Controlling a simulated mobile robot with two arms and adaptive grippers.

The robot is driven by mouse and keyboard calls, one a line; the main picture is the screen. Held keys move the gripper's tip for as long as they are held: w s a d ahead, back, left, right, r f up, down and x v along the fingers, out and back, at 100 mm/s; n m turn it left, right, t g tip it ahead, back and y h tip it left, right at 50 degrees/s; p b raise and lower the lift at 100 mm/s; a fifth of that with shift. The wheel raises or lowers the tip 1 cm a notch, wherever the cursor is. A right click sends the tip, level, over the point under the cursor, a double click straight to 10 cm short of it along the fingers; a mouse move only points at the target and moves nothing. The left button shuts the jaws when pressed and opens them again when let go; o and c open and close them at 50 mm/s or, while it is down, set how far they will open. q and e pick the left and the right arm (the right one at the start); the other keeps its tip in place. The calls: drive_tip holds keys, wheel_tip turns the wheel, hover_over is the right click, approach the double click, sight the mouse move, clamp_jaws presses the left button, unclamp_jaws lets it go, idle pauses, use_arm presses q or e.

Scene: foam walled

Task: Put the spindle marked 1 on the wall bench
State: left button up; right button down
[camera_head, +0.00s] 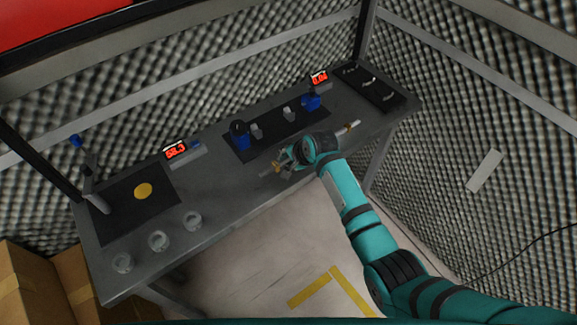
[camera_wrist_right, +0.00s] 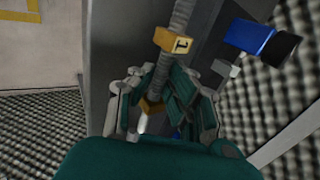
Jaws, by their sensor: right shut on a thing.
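The spindle marked 1 is a grey rod with yellow blocks; in the wrist view its yellow block (camera_wrist_right: 175,42) carries a black 1. My right gripper (camera_head: 284,161) is shut on the spindle, its fingers closing around the rod in the wrist view (camera_wrist_right: 155,100). In the head view the spindle (camera_head: 348,128) lies slantwise, its two ends sticking out either side of the gripper. It is over the front part of the grey wall bench (camera_head: 225,190); I cannot tell whether it touches the top. My left gripper is out of view.
A dark mat with blue fixtures (camera_head: 240,135) lies behind the gripper. Red displays (camera_head: 176,150) stand along the back. A dark tray (camera_head: 372,88) is at the right end. Clear round dishes (camera_head: 158,240) and a black mat with a yellow disc (camera_head: 143,190) are left. Bare bench lies between.

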drive_tip(key=shift+w+f, duration=0.15)
drive_tip(key=shift+f, duration=0.25)
drive_tip(key=shift+f, duration=0.6)
drive_tip(key=c, duration=1.4)
unclamp_jaws()
drive_tip(key=shift+f, duration=0.15)
drive_tip(key=shift+o, duration=0.2)
drive_tip(key=shift+r, duration=0.4)
drive_tip(key=v, duration=1.2)
drive_tip(key=shift+r, duration=0.35)
